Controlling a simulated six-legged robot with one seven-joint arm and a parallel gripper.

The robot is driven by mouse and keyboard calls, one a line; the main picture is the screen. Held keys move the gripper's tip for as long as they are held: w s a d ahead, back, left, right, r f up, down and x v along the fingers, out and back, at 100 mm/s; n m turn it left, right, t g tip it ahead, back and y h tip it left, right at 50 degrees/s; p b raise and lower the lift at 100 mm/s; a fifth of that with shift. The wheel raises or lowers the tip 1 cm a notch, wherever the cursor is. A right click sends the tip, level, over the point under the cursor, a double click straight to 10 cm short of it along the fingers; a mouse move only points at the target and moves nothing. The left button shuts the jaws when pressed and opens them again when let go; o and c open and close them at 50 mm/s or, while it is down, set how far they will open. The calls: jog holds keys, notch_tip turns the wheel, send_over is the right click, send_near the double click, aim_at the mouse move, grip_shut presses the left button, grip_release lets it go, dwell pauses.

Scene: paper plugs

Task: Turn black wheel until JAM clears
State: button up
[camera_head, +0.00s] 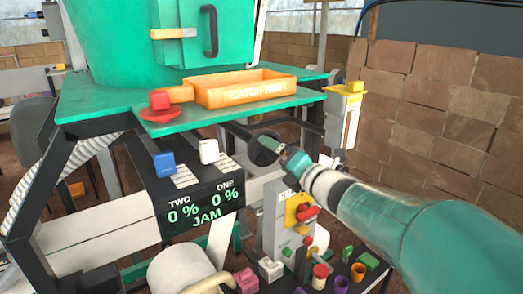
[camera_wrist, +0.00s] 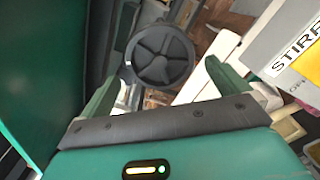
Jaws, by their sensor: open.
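The black wheel (camera_head: 263,150) is a dark disc under the green bench. In the wrist view the wheel (camera_wrist: 160,55) shows dark spokes and a round rim, ahead of my fingers. My gripper (camera_head: 292,158) reaches in from the right, close to the wheel in the head view. In the wrist view my gripper (camera_wrist: 164,72) has its two green fingers wide apart on either side of the wheel's lower part, with nothing held. I cannot tell whether they touch the rim. The display (camera_head: 200,208) reads TWO 0 %, ONE 0 % and JAM in green.
An orange catch pan (camera_head: 245,88) and a red button (camera_head: 160,104) sit on the green bench above the wheel. Blue (camera_head: 164,162) and white (camera_head: 208,151) levers stand above the display. A grey control box (camera_head: 288,215) stands beneath my arm. A brick wall (camera_head: 440,115) closes the right.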

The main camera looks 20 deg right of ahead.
aim_at(268, 150)
jog(key=m, duration=0.3)
jog(key=shift+w, duration=0.15)
jog(key=shift+x, duration=1.9)
jog(key=shift+c, duration=0.2)
jog(key=c, duration=0.8)
jog(key=shift+o, duration=0.2)
